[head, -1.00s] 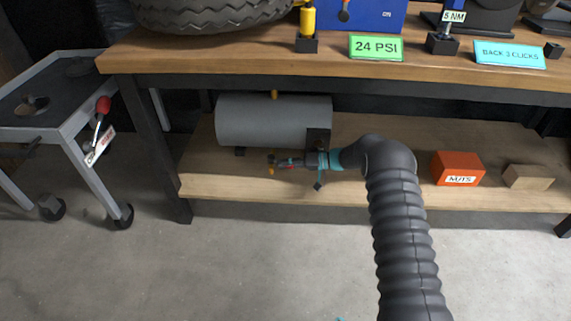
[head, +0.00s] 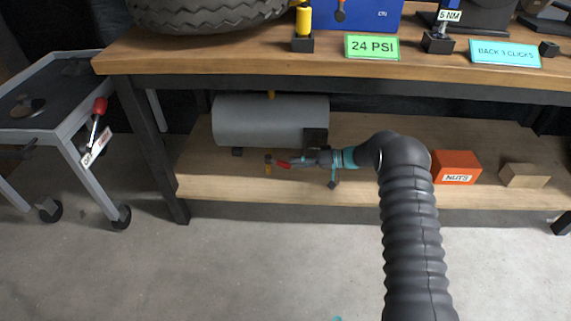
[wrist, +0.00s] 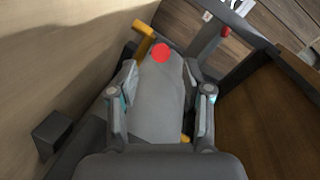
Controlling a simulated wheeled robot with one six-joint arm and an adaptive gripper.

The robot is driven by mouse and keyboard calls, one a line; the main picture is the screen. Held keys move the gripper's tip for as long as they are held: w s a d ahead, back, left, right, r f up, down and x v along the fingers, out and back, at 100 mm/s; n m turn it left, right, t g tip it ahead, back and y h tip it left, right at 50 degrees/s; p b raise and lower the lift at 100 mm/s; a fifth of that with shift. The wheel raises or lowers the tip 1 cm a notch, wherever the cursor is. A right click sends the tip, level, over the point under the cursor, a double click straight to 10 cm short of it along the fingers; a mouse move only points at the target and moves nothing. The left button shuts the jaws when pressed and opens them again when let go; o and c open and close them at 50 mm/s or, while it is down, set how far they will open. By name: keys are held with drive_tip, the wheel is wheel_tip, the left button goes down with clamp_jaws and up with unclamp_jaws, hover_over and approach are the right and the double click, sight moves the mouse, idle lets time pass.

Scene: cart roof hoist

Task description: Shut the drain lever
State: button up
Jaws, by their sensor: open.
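In the wrist view the lever's red end (wrist: 160,53) shows round, beside the yellow fitting (wrist: 143,36) and beyond my fingertips. The grey tank (wrist: 150,110) fills the gap behind my fingers. My gripper (head: 298,161) is just right of the lever in the head view; in the wrist view its two fingers (wrist: 160,92) are apart with nothing held. Whether a finger touches the lever I cannot tell.
The tank lies on the wooden lower shelf (head: 230,184), under the bench top (head: 200,57). An orange NUTS box (head: 456,167) and a wooden block (head: 525,175) stand to the right. A grey cart (head: 50,128) with a red-knobbed handle (head: 99,106) stands left. The shelf's front left is clear.

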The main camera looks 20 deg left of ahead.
drive_tip(key=v, duration=0.6)
drive_tip(key=shift+d, duration=0.15)
drive_tip(key=shift+r, duration=0.1)
